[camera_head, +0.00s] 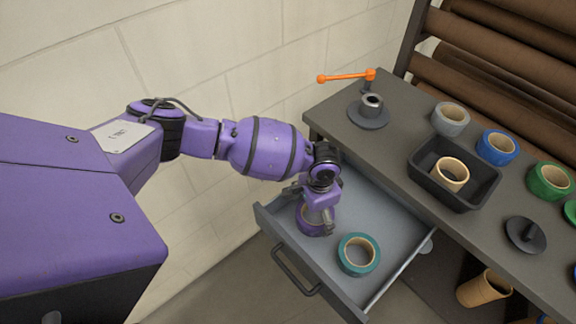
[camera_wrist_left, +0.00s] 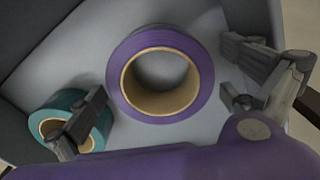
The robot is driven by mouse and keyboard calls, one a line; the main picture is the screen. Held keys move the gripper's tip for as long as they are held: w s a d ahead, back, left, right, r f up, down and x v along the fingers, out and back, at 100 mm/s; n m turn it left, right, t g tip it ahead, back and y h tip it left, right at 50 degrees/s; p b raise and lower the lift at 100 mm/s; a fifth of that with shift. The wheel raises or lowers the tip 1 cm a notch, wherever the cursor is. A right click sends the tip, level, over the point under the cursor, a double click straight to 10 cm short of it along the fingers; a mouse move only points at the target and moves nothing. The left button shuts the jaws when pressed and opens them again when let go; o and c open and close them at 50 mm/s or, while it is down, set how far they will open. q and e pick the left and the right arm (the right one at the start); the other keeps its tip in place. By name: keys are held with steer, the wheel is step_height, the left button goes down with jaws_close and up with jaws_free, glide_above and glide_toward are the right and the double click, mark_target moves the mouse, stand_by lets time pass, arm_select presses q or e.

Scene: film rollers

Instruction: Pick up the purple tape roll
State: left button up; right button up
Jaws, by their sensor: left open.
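The purple tape roll (camera_wrist_left: 203,75) lies flat in an open drawer, with its tan core facing up in the left wrist view. In the head view the roll (camera_head: 309,222) is partly hidden by my left gripper (camera_head: 318,218), which is right above it. In the left wrist view my left gripper (camera_wrist_left: 165,108) is open, with one finger on each side of the roll's outline. I cannot tell whether the fingers touch it. A teal tape roll (camera_head: 346,262) lies close by in the drawer; it also shows in the left wrist view (camera_wrist_left: 98,128), partly behind the left finger.
The grey drawer (camera_head: 392,232) sticks out below a dark workbench (camera_head: 400,105). On the bench are a black tray (camera_head: 482,190) with a tan roll (camera_head: 463,178), a grey roll (camera_head: 451,118), a blue roll (camera_head: 497,146), a green roll (camera_head: 548,182) and an orange-handled clamp (camera_head: 347,76).

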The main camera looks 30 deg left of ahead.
arm_select(q)
steer(key=shift+w+r, duration=0.15)
steer(key=c, duration=1.4)
steer(key=shift+o, duration=0.2)
arm_select(e)
steer(key=shift+s+d+f, duration=0.1)
steer(key=shift+s+f, duration=0.1)
steer(key=shift+s, duration=0.25)
steer(key=shift+s+d+f, duration=0.1)
steer(key=shift+s+f, duration=0.1)
steer(key=shift+s, duration=0.2)
arm_select(q)
steer(key=shift+r, duration=0.15)
